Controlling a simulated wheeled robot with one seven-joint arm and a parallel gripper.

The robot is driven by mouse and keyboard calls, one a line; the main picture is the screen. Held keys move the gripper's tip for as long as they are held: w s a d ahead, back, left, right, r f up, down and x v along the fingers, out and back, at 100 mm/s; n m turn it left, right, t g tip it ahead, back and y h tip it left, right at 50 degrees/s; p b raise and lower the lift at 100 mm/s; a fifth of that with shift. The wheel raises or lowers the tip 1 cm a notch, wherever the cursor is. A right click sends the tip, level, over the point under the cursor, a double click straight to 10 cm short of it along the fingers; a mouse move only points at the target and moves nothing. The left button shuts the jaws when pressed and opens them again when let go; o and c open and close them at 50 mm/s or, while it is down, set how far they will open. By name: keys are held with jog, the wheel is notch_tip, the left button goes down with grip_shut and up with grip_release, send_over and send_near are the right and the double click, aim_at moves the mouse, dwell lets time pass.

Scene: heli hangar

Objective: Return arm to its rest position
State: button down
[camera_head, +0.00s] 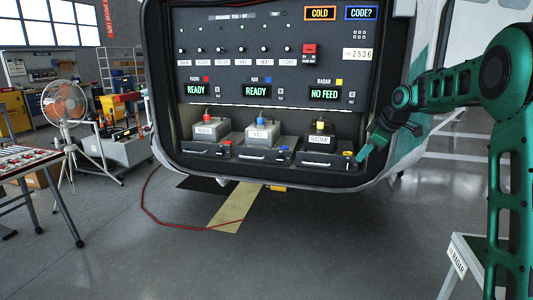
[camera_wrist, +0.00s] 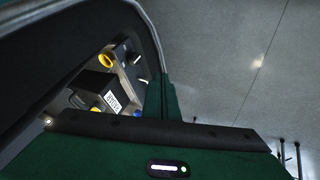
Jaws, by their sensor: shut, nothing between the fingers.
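My arm (camera_head: 459,84) is green and reaches in from the right edge of the head view, bent at a large joint. My gripper (camera_head: 366,150) is shut and empty. It points down and left at the right end of the open equipment bay, close to the radar tray's (camera_head: 334,155) right corner. I cannot tell whether it touches anything. The radar unit (camera_head: 319,138) is a dark box with a yellow-topped connector, sitting in that tray. In the wrist view, green parts of my arm fill the bottom, with a labelled dark box (camera_wrist: 95,88) and a yellow ring (camera_wrist: 107,60) beyond.
The panel (camera_head: 255,62) above shows READY, READY and NO FEED. Two grey units (camera_head: 208,130) (camera_head: 264,132) sit in trays to the left. A white stand (camera_head: 466,250) labelled RADAR is at lower right. A red cable (camera_head: 150,208) lies on the floor.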

jog(key=s+d+f+m+g+h, duration=0.15)
jog(key=s+m, duration=0.25)
jog(key=s, duration=0.8)
jog(key=s+d+f+m+g+h, duration=0.1)
jog(key=s+d+m, duration=0.25)
jog(key=s, duration=0.75)
jog(key=s+f+m+g, duration=0.1)
jog(key=s+f+m, duration=0.2)
jog(key=s, duration=0.7)
jog(key=s+a+f+m+g, duration=0.1)
jog(key=s+m, duration=0.3)
jog(key=s, duration=0.6)
jog(key=s+a+f+m+g, duration=0.1)
jog(key=s+f+m+g, duration=0.1)
jog(key=s, duration=0.8)
notch_tip(320, 180, down, 3)
jog(key=shift+r+m, duration=0.15)
jog(key=shift+m, duration=0.5)
jog(key=shift+w+a+y, duration=0.1)
jog(key=shift+y, duration=0.15)
jog(key=shift+w+f, duration=0.25)
jog(key=shift+w, duration=0.35)
jog(key=c, duration=2.4)
grip_release()
jog(key=shift+c, duration=0.2)
